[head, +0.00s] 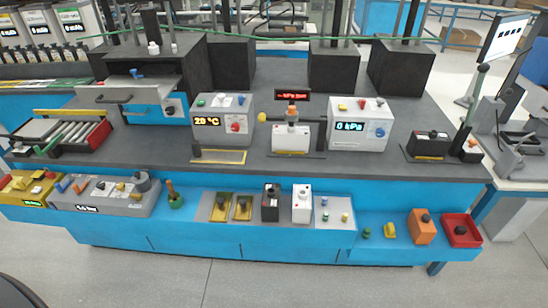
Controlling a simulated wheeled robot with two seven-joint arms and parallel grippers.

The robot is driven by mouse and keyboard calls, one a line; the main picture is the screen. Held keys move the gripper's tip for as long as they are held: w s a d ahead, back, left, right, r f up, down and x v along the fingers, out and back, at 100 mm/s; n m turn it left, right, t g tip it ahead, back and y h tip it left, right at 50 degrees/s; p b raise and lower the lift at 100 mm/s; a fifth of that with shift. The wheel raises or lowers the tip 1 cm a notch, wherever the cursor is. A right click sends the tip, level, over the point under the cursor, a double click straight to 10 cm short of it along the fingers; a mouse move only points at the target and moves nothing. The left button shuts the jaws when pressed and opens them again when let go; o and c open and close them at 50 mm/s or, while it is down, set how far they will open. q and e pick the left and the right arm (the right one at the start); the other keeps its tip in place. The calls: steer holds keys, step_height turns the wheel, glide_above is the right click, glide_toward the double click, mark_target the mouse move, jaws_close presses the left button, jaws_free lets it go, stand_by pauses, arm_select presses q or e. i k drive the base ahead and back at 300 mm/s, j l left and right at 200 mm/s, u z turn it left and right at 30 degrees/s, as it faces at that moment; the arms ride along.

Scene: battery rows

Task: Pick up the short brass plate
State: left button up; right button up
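Two brass-coloured plates, each with a dark knob on it, stand side by side on the low blue front shelf, left of the middle in the head view. One is the left brass plate (215,216) and the other is the right brass plate (239,217). They look nearly the same size, so I cannot tell which is the short one. Both rest on a grey tray (205,213), and nothing holds them. Neither of my grippers is in view.
A black block (271,208) and a white block (302,207) stand right of the plates. A green piece with a brown handle (175,198) stands left of them. The grey bench top rises behind, with a 20 °C box (220,135). Floor in front is clear.

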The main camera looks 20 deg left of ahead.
mark_target(244, 204)
steer(key=l+u, duration=0.3)
steer(key=l, duration=0.6)
steer(key=k+l+u, duration=0.1)
steer(key=l+u, duration=0.2)
steer(key=l, duration=0.55)
